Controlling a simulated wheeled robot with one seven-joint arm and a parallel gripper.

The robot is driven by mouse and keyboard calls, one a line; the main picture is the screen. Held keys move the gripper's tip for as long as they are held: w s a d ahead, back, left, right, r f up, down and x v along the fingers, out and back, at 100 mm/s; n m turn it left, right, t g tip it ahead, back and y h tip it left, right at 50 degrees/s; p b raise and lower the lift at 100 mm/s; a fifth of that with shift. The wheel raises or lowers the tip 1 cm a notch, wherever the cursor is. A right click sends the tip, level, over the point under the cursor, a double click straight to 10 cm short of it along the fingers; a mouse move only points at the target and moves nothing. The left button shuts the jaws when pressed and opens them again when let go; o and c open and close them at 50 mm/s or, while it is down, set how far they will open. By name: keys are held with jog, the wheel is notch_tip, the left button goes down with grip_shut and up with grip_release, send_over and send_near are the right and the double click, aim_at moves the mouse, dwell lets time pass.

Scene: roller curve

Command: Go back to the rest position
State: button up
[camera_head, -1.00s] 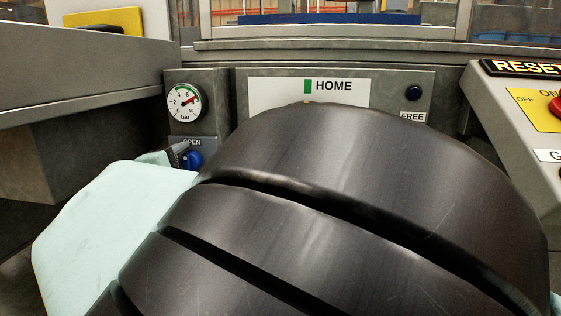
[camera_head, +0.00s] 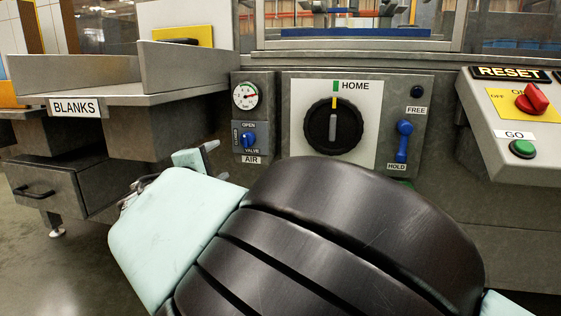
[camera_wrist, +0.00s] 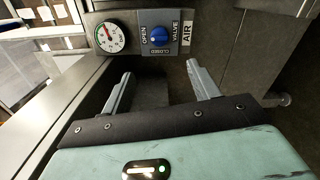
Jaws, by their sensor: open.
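My gripper (camera_wrist: 160,70) is open and empty in the wrist view. Its two grey fingers point toward the air panel and stand apart from the blue valve knob (camera_wrist: 159,36). In the head view only a bit of my gripper (camera_head: 197,156) shows, left of my large dark arm link and below the air panel. The rest of it is hidden by the arm. The black HOME dial (camera_head: 334,126) has its pointer upright toward the green mark. The rest position itself is not marked in the views.
The pressure gauge (camera_head: 245,96) sits above the valve knob (camera_head: 248,140). A blue lever (camera_head: 403,141) is between FREE and HOLD. The RESET console (camera_head: 520,110) with a red switch (camera_head: 532,98) is at right. The BLANKS shelf (camera_head: 120,99) and a drawer (camera_head: 50,188) are at left.

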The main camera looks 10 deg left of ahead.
jog(key=shift+s, duration=0.1)
jog(key=s+d+f+m+g+h, duration=0.1)
jog(key=d+f+m+g, duration=0.3)
jog(key=d, duration=0.7)
jog(key=s+d+f+m+g+h, duration=0.1)
jog(key=d+f+m+g, duration=0.1)
jog(key=d+f+g, duration=0.6)
jog(key=s+d+r+m+g+y+p, duration=0.1)
jog(key=s+d+m+g+y, duration=0.1)
jog(key=s+d, duration=0.65)
jog(key=s+d+m+g+y, duration=0.1)
jog(key=s+d+m+g, duration=0.15)
jog(key=s, duration=1.05)
jog(key=s+d+r+m+g+y+p, duration=0.1)
jog(key=s+d+y, duration=0.1)
jog(key=s+d, duration=0.65)
notch_tip(320, 180, up, 38)
jog(key=s+a+p, duration=0.2)
jog(key=p, duration=3.6)
jog(key=shift+s+a, duration=0.2)
jog(key=shift+a, duration=0.1)
jog(key=shift+f, duration=0.15)
